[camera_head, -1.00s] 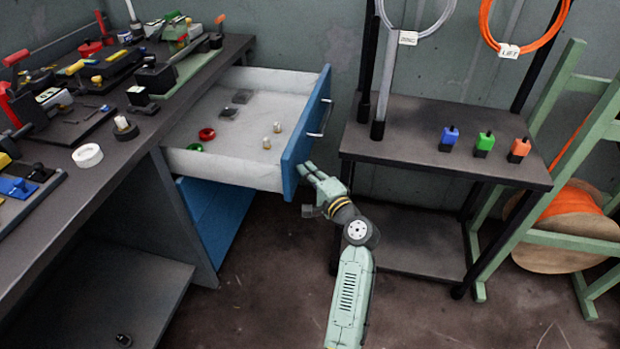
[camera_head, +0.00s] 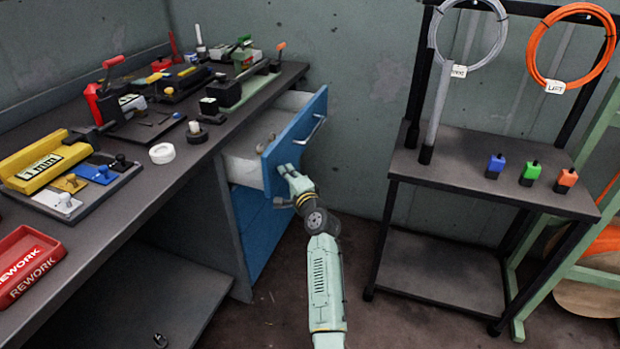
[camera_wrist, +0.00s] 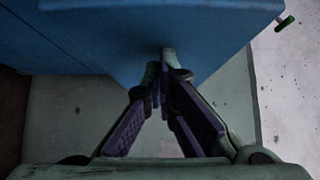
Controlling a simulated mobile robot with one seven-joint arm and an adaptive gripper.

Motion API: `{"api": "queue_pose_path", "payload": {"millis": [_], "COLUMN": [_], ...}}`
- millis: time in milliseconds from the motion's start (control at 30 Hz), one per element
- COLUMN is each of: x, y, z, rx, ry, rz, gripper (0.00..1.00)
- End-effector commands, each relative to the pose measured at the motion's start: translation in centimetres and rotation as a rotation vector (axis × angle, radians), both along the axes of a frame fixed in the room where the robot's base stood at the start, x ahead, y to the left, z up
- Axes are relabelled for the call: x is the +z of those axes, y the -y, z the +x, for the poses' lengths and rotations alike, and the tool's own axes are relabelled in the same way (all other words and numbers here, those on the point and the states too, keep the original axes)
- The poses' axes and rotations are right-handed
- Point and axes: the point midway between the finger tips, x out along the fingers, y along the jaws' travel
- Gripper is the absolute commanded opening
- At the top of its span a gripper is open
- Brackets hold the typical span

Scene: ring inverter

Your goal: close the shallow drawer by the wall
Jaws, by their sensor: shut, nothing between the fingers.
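The shallow drawer has a blue front (camera_head: 296,140) with a pale bar handle and a white tray body (camera_head: 243,170). It stands partly out of the dark workbench (camera_head: 205,150) near the wall. A few small items show inside it. My gripper (camera_head: 288,172) is shut and empty, with its tips at the lower part of the drawer front. In the wrist view, the fingertips (camera_wrist: 162,60) meet the blue panel (camera_wrist: 150,30); I cannot tell for sure that they touch it.
Another blue front (camera_head: 262,225) sits below the drawer. A dark shelf stand (camera_head: 460,180) with blue, green and orange bottles stands to the right, with coiled cables above. Tools and a red REWORK tray (camera_head: 28,262) cover the bench top. Floor is free between bench and stand.

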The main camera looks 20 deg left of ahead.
Motion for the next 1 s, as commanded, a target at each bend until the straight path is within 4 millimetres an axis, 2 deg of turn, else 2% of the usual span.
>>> {"api": "queue_pose_path", "payload": {"millis": [33, 200, 500, 700, 1000], "x": [0.2, 0.1, 0.1, 0.0, 0.0], "y": [-1.8, -6.2, -11.7, -13.4, -14.0], "z": [-0.1, 0.1, 0.4, 0.5, 0.5], "rx": [0.007, 0.005, 0.001, -0.001, 0.000], "ry": [0.000, 0.001, 0.001, 0.000, 0.000], "rz": [-0.001, -0.001, 0.001, 0.000, 0.000], "gripper": [0.00, 0.00, 0.00, 0.00, 0.00]}}
